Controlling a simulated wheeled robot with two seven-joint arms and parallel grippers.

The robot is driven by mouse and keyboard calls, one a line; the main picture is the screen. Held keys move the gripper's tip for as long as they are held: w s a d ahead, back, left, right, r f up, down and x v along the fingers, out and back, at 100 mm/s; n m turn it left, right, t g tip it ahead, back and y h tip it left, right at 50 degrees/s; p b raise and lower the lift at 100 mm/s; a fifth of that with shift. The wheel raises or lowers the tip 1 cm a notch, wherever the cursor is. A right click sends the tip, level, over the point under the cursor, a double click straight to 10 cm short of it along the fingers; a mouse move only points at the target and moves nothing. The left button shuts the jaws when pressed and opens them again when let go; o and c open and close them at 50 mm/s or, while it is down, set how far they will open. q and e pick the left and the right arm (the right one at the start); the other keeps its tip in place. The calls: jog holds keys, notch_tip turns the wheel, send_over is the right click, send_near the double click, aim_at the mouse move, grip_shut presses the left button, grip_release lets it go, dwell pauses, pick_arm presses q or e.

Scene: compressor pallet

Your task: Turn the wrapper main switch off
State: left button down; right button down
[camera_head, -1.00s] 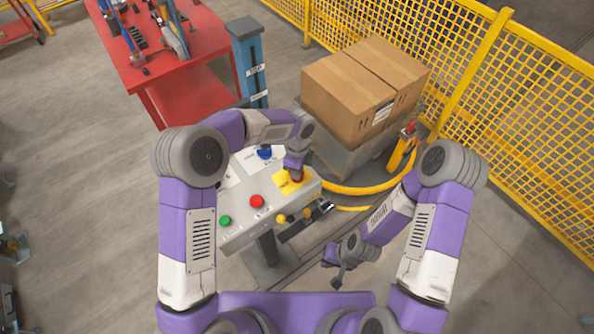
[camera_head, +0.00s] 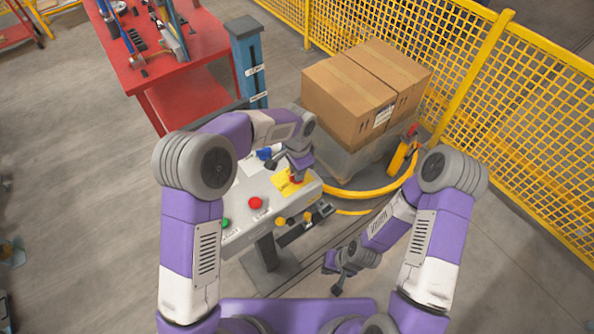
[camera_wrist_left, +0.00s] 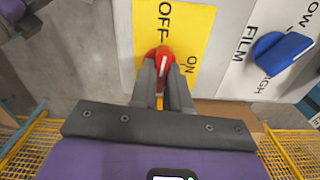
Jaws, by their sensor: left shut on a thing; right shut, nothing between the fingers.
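The red switch knob (camera_wrist_left: 157,53) sits on a yellow plate (camera_wrist_left: 190,22) marked OFF and ON. A white mark on the knob runs roughly up and down in the left wrist view, with OFF above and ON to the right. My left gripper (camera_wrist_left: 163,75) is shut on the knob, and its fingers hide part of it. In the head view the left gripper (camera_head: 297,176) comes down onto the yellow plate (camera_head: 283,187) of the control box. My right gripper (camera_head: 336,280) is shut and empty, low and to the right of the box.
The control box also bears a blue knob (camera_wrist_left: 282,52) marked FILM, a red button (camera_head: 256,203) and a green button (camera_head: 225,223). Cartons (camera_head: 365,90) on a pallet stand behind it, with a yellow mesh fence (camera_head: 540,110) beyond. A red table (camera_head: 185,75) is at the back left.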

pick_arm(q)
jog(key=shift+w+d+r+n, duration=0.1)
jog(key=shift+r+n, duration=0.05)
jog(key=shift+n, duration=0.55)
jog(key=c, duration=1.1)
grip_release()
notch_tip(320, 180, up, 8)
jog(key=shift+f, duration=0.25)
